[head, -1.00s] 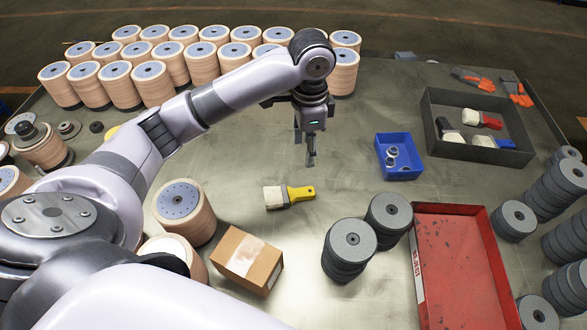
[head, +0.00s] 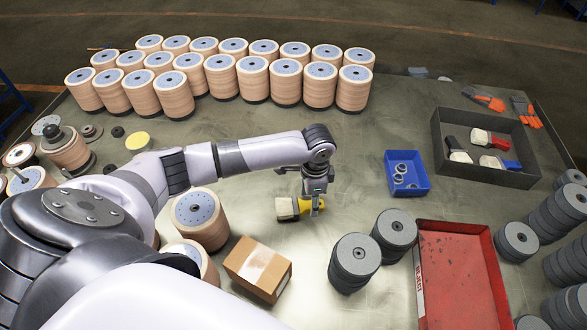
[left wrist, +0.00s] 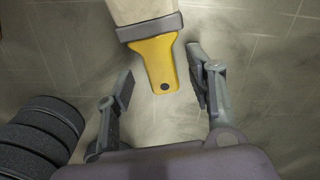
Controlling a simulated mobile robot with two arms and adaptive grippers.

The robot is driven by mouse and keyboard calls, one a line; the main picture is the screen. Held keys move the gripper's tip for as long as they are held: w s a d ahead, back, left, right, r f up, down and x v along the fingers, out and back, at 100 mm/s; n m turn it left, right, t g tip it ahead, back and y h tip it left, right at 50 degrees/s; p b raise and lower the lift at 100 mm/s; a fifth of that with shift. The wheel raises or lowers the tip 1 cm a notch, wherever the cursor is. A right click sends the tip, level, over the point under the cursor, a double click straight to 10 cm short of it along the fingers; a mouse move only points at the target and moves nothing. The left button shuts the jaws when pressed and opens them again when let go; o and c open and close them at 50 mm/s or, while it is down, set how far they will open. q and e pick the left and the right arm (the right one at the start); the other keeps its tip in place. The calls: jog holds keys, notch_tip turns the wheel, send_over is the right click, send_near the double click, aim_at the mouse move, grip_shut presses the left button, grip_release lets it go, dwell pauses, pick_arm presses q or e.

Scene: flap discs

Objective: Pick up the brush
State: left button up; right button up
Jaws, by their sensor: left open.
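The brush (head: 286,208) lies on the metal table, with pale bristles to the left and a yellow handle to the right. My left gripper (head: 311,207) is low over the handle end and covers part of it in the head view. In the left wrist view, the brush's yellow handle (left wrist: 154,62) points down the picture between the two fingers of my left gripper (left wrist: 161,85). The fingers are open, with a gap on each side of the handle. The far end of the bristles is cut off there. My right gripper is not in view.
A blue bin (head: 407,187) with metal rings and a black tray (head: 440,150) with more brushes stand to the right. A cardboard box (head: 257,268), grey disc stacks (head: 354,263) and a red tray (head: 462,275) stand in front. Tan disc stacks (head: 254,80) line the back.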

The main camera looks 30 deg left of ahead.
pick_arm(q)
jog(key=shift+f, duration=0.8)
jog(key=shift+c, duration=0.2)
grip_shut()
